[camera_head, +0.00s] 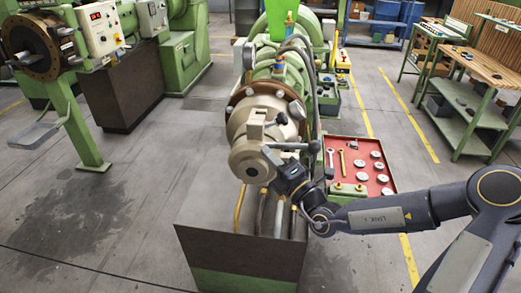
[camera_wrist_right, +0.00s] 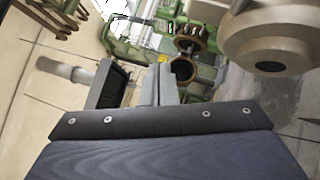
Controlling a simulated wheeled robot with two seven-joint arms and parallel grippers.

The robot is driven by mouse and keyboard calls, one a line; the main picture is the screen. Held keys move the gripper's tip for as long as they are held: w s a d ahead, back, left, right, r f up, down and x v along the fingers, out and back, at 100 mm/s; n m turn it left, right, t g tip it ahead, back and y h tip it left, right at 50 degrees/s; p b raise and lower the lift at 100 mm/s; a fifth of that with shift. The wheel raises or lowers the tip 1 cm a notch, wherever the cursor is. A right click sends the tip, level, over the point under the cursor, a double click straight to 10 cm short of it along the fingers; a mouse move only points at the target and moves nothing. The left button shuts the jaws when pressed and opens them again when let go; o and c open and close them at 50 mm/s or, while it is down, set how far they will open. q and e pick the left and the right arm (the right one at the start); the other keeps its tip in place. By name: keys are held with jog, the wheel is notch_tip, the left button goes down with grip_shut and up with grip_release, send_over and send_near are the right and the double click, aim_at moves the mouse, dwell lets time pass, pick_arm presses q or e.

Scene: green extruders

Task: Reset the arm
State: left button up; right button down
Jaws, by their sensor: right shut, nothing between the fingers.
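My right arm comes in from the right, and its gripper (camera_head: 274,160) is in front of the beige extruder head (camera_head: 250,157), close to its end and lower right side. In the head view I cannot tell whether it touches the head. In the right wrist view the fingers (camera_wrist_right: 159,82) are together with nothing held, and the round beige end of the extruder head (camera_wrist_right: 268,40) is to their right, apart from them. My left arm and gripper are not in view.
A red tray (camera_head: 352,150) with several round metal parts and tools lies right of the extruder, behind my right arm. A dark box-shaped base (camera_head: 238,255) stands below the extruder head. Another green machine (camera_head: 182,55) stands at the left. A workbench (camera_head: 480,68) stands at the far right.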

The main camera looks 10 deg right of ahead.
jog(key=s+a+n+g+y+b, duration=0.1)
jog(key=s+a+n+g+y, duration=0.35)
jog(key=s+n, duration=0.75)
jog(key=s+a+n+g+y, duration=0.1)
jog(key=s+a+n+g, duration=0.6)
jog(key=n, duration=1)
jog(key=s+d+f+n+h, duration=0.4)
jog(key=s+d+n+h, duration=0.1)
jog(key=d, duration=0.4)
jog(key=s+d+f+n+g+h+b, duration=0.1)
jog(key=s+d+f+n+h, duration=0.2)
jog(key=s+d+n+h, duration=0.3)
jog(key=s+d+n, duration=0.1)
jog(key=d+n, duration=0.2)
jog(key=shift+d+f+n, duration=0.3)
jog(key=shift+f, duration=0.05)
jog(key=shift+w+g+h, duration=0.1)
jog(key=shift+g+h, duration=0.15)
